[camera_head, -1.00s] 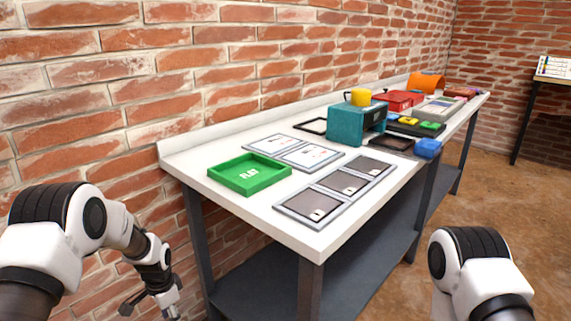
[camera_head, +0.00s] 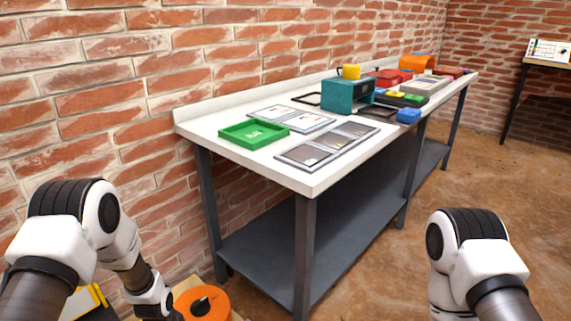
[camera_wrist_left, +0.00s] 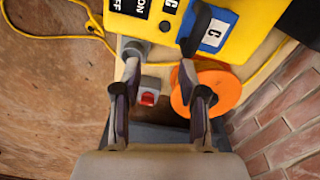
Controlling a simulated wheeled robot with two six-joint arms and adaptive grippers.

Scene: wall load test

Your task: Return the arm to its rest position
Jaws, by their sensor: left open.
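My left arm (camera_head: 110,230) is bent and hangs down at the lower left of the head view, with its wrist at the bottom edge. The left gripper's fingers are hidden there. In the left wrist view, my left gripper (camera_wrist_left: 154,75) is open, with its two dark fingers apart and nothing seen held between them. Behind the fingers are a yellow box (camera_wrist_left: 262,20), an orange disc (camera_wrist_left: 222,82) and a red button (camera_wrist_left: 148,99). My right arm (camera_head: 470,255) shows at the lower right of the head view. Its gripper is out of view.
A white-topped bench (camera_head: 215,122) stands along the brick wall. It carries a green tray (camera_head: 254,143), framed panels (camera_head: 313,155), a teal box (camera_head: 335,98) and several coloured items. The orange disc also shows low in the head view (camera_head: 215,310). Brown floor lies open at right.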

